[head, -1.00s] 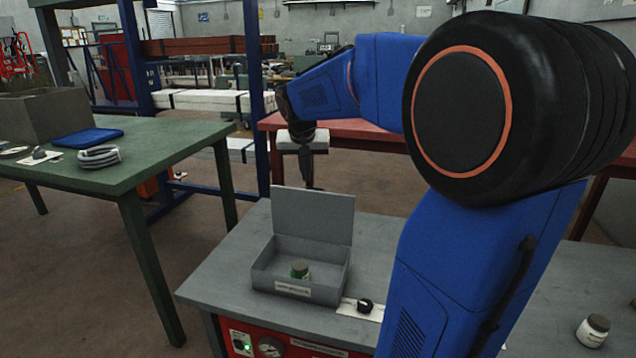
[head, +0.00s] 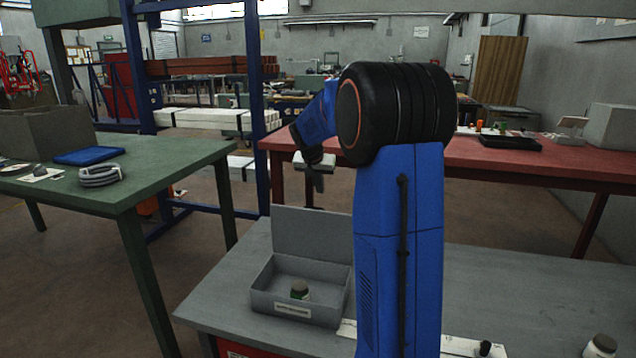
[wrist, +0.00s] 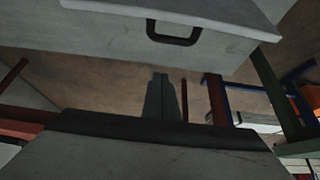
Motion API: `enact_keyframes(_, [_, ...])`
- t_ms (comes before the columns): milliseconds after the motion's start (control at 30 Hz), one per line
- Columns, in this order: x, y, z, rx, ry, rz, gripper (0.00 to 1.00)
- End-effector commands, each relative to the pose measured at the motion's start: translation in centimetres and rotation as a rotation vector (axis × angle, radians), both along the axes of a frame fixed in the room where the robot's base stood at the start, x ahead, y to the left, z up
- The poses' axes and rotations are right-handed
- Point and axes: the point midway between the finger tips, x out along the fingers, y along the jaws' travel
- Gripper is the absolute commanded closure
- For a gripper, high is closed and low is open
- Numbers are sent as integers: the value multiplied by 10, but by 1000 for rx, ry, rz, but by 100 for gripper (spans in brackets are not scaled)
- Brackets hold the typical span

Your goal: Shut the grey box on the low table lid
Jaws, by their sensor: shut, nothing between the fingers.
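The grey box (head: 300,309) stands on the low grey table (head: 225,285). Its lid (head: 312,234) is open, standing roughly upright at the back edge. A small jar with green on it (head: 300,289) is inside the box. My gripper (head: 314,190) points down and shows just above the lid's top edge in the head view, apparently behind it. In the wrist view the fingers (wrist: 163,95) are together and empty. A pale grey panel with a dark handle (wrist: 173,33) crosses the top there; I cannot tell surely whether it is the lid.
A green table (head: 150,150) with a blue tray (head: 88,157) stands at the left. A red table (head: 530,160) stretches behind at the right. A white jar (head: 600,346) is on the low table's right part. My blue arm hides the table's middle.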

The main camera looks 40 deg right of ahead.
Motion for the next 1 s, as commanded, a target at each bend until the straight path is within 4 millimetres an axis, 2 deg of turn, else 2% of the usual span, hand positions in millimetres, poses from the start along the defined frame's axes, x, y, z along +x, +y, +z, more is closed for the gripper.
enact_keyframes(300, [15, -19, -42, 0, 0, 1, 100])
enact_keyframes(633, [-6, 9, -47, -1, -1, 2, 100])
enact_keyframes(1000, [-10, 13, -48, -1, 0, 1, 100])
